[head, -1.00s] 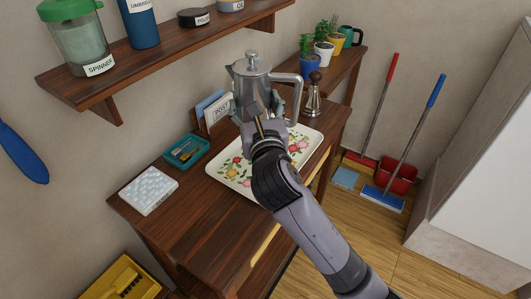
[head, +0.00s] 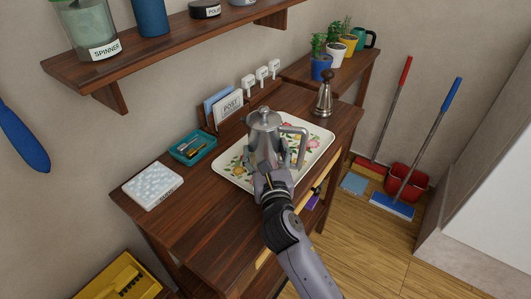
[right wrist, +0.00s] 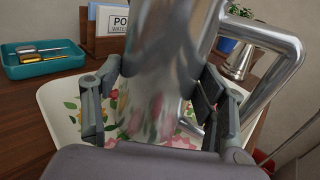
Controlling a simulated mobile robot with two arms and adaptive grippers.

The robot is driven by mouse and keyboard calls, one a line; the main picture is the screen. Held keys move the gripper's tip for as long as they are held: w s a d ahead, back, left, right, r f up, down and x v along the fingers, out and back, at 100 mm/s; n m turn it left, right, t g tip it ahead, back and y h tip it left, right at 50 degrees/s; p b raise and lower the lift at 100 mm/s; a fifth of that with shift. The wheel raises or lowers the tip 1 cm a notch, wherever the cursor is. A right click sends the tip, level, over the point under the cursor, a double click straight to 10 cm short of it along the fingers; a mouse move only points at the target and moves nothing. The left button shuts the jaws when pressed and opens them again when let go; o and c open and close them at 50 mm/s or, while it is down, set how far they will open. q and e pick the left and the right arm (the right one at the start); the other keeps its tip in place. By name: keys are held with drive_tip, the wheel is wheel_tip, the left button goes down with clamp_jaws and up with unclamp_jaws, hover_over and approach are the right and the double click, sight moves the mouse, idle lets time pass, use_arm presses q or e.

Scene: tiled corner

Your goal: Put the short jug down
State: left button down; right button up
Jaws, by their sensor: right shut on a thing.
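The short jug (head: 264,138) is a shiny metal pot with a lid, a knob on top and a big handle on its right. My right gripper (head: 270,178) is shut on the jug's body from the near side, and the jug looks upright. In the right wrist view the jug (right wrist: 160,60) stands between the two fingers of my right gripper (right wrist: 155,88). It is over the flowered white tray (head: 318,143), whose pattern mirrors in the metal. I cannot tell whether its base touches the tray. My left gripper is out of view.
A shelf (head: 180,42) hangs above. The tabletop's near left is bare.

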drive_tip(key=shift+r, duration=0.15)
drive_tip(key=o, duration=1.4)
drive_tip(key=shift+f, duration=0.2)
drive_tip(key=shift+o, duration=0.2)
drive_tip(key=shift+s+d+p, duration=0.15)
drive_tip(key=shift+s+p, duration=0.25)
drive_tip(key=shift+s, duration=0.75)
drive_tip(key=shift+s+d+p, duration=0.15)
drive_tip(key=shift+s+p, duration=0.25)
drive_tip(key=shift+s, duration=0.75)
drive_tip(key=shift+s+d+p, duration=0.2)
drive_tip(key=shift+s+p, duration=0.05)
drive_tip(key=shift+s, duration=1.1)
drive_tip(key=shift+s+d+p, duration=0.2)
drive_tip(key=shift+s, duration=1.15)
